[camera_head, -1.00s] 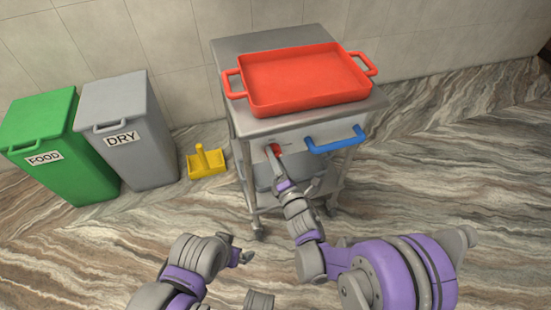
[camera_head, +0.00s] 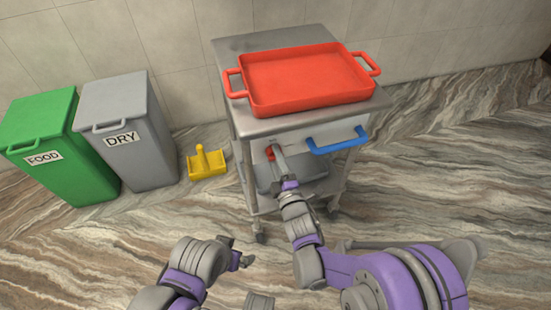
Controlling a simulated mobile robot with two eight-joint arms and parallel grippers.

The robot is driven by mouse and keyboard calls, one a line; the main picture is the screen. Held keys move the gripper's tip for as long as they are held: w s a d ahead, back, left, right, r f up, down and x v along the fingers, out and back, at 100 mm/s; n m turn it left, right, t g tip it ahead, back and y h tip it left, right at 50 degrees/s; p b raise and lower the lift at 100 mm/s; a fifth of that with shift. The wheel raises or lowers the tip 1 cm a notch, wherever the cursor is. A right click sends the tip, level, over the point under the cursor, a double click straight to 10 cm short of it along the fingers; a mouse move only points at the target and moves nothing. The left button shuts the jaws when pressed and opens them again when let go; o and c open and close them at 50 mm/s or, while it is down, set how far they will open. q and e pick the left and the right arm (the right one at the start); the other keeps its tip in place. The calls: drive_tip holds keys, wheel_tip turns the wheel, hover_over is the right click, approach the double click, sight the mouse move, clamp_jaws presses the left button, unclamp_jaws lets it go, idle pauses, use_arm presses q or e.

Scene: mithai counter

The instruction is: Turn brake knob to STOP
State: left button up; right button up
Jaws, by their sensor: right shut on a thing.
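The red brake knob (camera_head: 269,153) is on the front panel of the steel trolley (camera_head: 256,155), left of the blue handle. My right gripper (camera_head: 274,154) is at the knob and shut on it; its fingers hide part of the knob. Any STOP marking is too small or hidden to read. My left gripper (camera_head: 246,260) is low in the view, in front of the trolley and away from it; its fingers are too small to tell open from shut.
A red tray (camera_head: 310,80) sits on the trolley top. A blue handle (camera_head: 337,143) sticks out right of the knob. A green FOOD bin (camera_head: 50,140), a grey DRY bin (camera_head: 125,130) and a yellow item (camera_head: 207,163) stand to the left. The floor at right is clear.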

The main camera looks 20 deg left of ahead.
idle(0.4)
drive_tip(key=o, duration=1.4)
drive_tip(key=shift+c, duration=0.2)
drive_tip(key=v, duration=1)
drive_tip(key=shift+s+d, duration=0.25)
drive_tip(key=shift+s, duration=0.05)
